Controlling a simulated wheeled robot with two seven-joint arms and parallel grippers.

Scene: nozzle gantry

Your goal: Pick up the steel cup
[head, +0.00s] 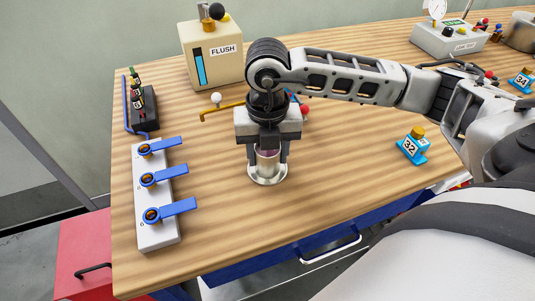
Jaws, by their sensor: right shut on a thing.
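The steel cup (267,174) stands upright near the middle of the wooden table, with a shiny flared base and something pinkish at its top. My right gripper (268,158) comes down on it from above, one finger on each side, and is shut on it. The gripper hides much of the cup's upper part. I cannot tell whether the cup's base touches the table. My left gripper is not in view.
A blue-levered valve block (154,205) stands at the left. A beige FLUSH box (212,55) is at the back, with a yellow spout (220,110) behind the gripper. A blue stand marked 32 (412,148) is at the right. The wooden table (330,190) is clear between cup and stand.

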